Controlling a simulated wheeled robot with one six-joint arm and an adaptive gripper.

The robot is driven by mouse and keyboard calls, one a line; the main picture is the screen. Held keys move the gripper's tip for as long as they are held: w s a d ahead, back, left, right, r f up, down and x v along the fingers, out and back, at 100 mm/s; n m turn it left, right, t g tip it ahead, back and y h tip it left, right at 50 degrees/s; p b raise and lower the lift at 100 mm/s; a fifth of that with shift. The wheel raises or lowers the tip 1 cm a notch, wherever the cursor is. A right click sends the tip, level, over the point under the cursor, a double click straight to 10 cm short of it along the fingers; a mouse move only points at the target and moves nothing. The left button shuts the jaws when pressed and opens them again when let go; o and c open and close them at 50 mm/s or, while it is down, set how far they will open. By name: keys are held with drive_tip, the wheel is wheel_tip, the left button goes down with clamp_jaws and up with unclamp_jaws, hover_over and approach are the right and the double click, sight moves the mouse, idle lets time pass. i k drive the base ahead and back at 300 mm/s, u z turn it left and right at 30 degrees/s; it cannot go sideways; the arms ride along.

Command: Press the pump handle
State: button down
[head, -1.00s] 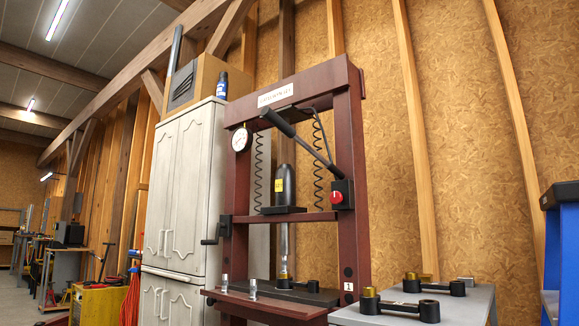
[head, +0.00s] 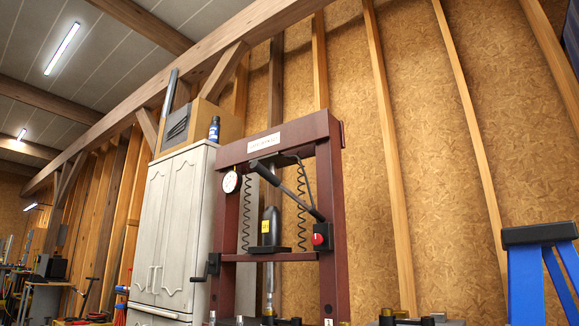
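The pump handle (head: 298,200) is a dark bar on the dark red press frame (head: 331,236). It slopes from a raised thick grip at the upper left down to a black pump block (head: 319,238) with a red knob (head: 318,239) on the right upright. A dark cylinder with a yellow label (head: 269,226) stands on the press crossbar between two coil springs. A white round gauge (head: 230,182) is on the left upright. The press bed is cut off at the bottom edge. My gripper is not in view.
A pale cabinet (head: 170,230) stands close to the left of the press, with a box and a blue bottle (head: 214,129) on top. A blue stand (head: 540,265) is at the right edge. Wood-panelled wall lies behind. Dark parts line the bottom edge.

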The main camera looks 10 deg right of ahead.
sight(255, 165)
drive_tip(key=u, duration=0.05)
drive_tip(key=k, duration=0.95)
drive_tip(key=u, duration=0.65)
drive_tip(key=i, duration=1.85)
drive_tip(key=z, duration=0.95)
